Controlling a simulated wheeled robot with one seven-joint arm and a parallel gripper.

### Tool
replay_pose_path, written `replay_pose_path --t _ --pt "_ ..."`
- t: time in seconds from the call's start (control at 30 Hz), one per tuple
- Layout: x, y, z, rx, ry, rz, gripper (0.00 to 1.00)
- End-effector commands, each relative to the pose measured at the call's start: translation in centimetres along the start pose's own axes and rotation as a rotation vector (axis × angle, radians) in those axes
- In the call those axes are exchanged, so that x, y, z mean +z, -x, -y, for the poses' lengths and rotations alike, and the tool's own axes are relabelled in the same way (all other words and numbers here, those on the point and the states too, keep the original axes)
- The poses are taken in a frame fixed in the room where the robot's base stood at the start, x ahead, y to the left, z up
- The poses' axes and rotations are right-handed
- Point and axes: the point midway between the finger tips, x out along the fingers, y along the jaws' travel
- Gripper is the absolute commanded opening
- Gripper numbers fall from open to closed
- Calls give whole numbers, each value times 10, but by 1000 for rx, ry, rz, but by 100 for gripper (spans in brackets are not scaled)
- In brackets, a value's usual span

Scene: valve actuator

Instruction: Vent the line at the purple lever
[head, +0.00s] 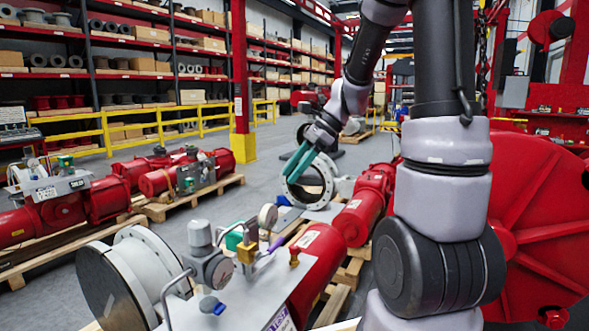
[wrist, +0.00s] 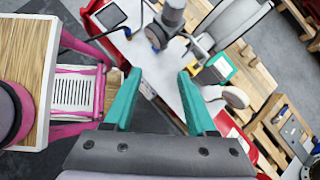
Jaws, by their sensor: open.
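The purple lever (head: 276,244) sits beside a brass valve body (head: 247,254) on the grey top plate of the red actuator in the foreground of the head view. I cannot make the lever out in the wrist view. My gripper (head: 297,178) has teal fingers and is in the air above and beyond the lever, clear of it. In the wrist view my gripper (wrist: 158,74) is open, with nothing between its fingers. The actuator's pale plate (wrist: 160,78) shows below and beyond the fingertips.
A grey regulator (head: 212,268), a bent metal tube, a green box (head: 235,236) and a round gauge (head: 268,215) stand close around the lever. A white flanged ring (head: 309,182) stands behind. Other red actuators (head: 188,176) lie on pallets at left. Grey floor lies between.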

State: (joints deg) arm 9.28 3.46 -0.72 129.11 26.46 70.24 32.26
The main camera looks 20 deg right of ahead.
Motion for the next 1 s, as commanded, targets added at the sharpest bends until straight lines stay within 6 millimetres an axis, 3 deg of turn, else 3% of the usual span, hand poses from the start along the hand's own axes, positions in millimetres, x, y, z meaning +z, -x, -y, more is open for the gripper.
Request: replay_pose_path --t 0.43,0.57,0.6,0.77,1.0 --pt "3 5 -5 -8 56 -24 57" --pt "1 3 -3 -1 54 -17 7" --pt "-1 0 -1 7 54 -10 0" --pt "-21 -19 15 65 50 56 0" --pt "-64 -60 43 144 54 233 0"
